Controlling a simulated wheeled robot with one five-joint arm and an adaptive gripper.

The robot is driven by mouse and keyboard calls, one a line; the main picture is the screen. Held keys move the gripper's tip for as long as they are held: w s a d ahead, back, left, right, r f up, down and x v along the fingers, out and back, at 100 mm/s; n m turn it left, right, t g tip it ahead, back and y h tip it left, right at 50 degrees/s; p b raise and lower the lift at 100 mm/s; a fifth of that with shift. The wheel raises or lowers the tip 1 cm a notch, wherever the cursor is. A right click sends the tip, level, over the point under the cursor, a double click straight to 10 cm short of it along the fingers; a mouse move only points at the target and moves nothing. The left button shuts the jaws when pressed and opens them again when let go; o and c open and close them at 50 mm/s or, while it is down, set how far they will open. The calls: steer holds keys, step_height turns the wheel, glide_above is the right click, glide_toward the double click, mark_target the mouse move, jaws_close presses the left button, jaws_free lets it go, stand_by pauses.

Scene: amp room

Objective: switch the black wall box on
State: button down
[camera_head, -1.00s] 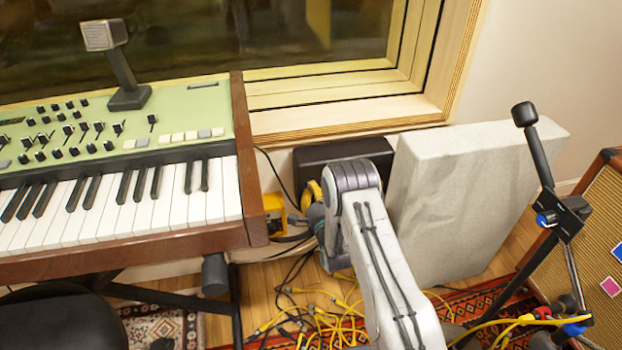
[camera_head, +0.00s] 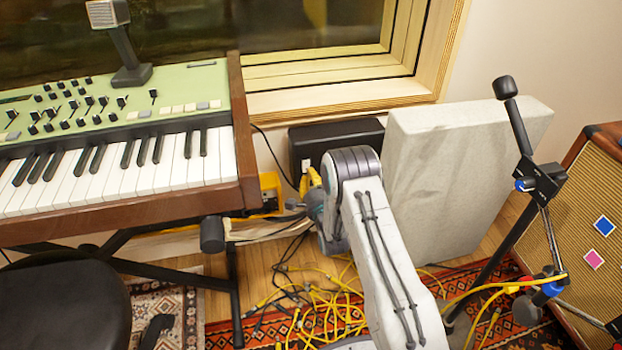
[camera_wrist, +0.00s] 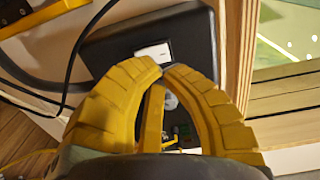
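The black wall box (camera_head: 338,134) is on the wall below the window, right of the keyboard. In the wrist view the box (camera_wrist: 105,48) fills the upper middle, with a white rocker switch (camera_wrist: 154,53) on its face. A round grey part and small coloured parts show lower on it, between my fingers. My gripper (camera_wrist: 165,69) has yellow ribbed fingers with their tips together, just below the switch. I see nothing held between them. Whether the tips touch the box, I cannot tell. In the head view my gripper (camera_head: 309,182) is partly hidden by my arm.
A keyboard (camera_head: 120,215) stands left, with a black stool (camera_head: 65,300) before it. A pale panel (camera_head: 455,185) leans right of the box. A stand (camera_head: 525,150) and an amplifier (camera_head: 590,220) are farther right. Yellow cables (camera_head: 330,305) lie on the floor.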

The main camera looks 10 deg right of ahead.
steer(key=s+p, duration=0.3)
steer(key=s, duration=0.6)
steer(key=shift+r, duration=0.45)
steer(key=shift+s, duration=0.1)
steer(key=s+r+n+g+p, duration=0.3)
steer(key=r+p, duration=0.6)
steer(key=r, duration=0.7)
steer(key=r+n+g+p, duration=0.5)
steer(key=r+p, duration=0.5)
steer(key=r, duration=0.7)
steer(key=s+r+n+g+p, duration=0.3)
steer(key=s+r+n+p, duration=0.2)
steer(key=s+r+p, duration=0.3)
steer(key=s+r+n+g+p, duration=0.3)
steer(key=s+r+p, duration=0.6)
steer(key=s+r, duration=0.7)
steer(key=s+n, duration=0.2)
steer(key=s, duration=0.5)
steer(key=shift+r, duration=0.3)
